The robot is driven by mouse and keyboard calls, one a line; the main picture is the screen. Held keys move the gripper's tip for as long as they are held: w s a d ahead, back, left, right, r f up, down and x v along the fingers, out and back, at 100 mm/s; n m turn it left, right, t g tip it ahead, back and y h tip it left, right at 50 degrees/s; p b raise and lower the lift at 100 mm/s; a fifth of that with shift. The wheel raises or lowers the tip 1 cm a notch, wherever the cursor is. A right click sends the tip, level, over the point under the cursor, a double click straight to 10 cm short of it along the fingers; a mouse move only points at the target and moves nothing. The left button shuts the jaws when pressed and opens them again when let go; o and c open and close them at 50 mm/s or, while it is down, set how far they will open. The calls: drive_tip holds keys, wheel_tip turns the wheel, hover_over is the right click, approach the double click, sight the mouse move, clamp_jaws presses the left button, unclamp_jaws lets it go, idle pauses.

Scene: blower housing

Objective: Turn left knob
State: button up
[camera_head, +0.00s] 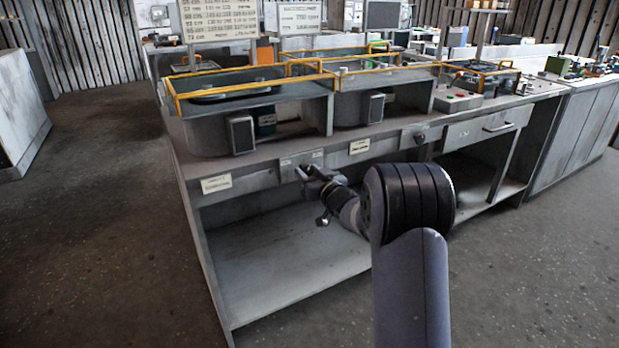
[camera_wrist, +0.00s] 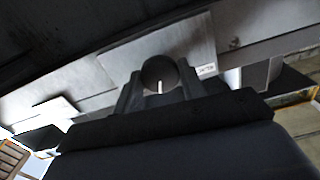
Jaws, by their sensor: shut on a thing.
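The left knob (camera_wrist: 159,71) is a dark round knob with a white mark line, on the front panel of the grey workbench. In the wrist view it sits between the two fingers of my gripper (camera_wrist: 158,88), which is shut on it. The white line points roughly straight down the picture, toward the gripper. In the head view my gripper (camera_head: 304,171) reaches the front panel left of centre and hides the knob there. A second dark knob (camera_head: 419,137) shows farther right on the same panel.
The workbench (camera_head: 262,180) has an open lower shelf (camera_head: 290,262). Yellow-railed basins (camera_head: 250,92) stand on top. White labels (camera_head: 216,184) mark the panel. A drawer with a handle (camera_head: 500,126) is at the right. Open floor (camera_head: 100,200) lies to the left.

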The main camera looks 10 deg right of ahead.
drive_tip(key=shift+f+n+b, duration=0.15)
drive_tip(key=shift+n+b, duration=0.5)
drive_tip(key=shift+n, duration=0.45)
drive_tip(key=shift+r+n, duration=0.2)
drive_tip(key=shift+n, duration=0.4)
drive_tip(key=o, duration=1)
drive_tip(key=shift+c, duration=0.2)
drive_tip(key=v, duration=1)
drive_tip(key=shift+s, duration=0.4)
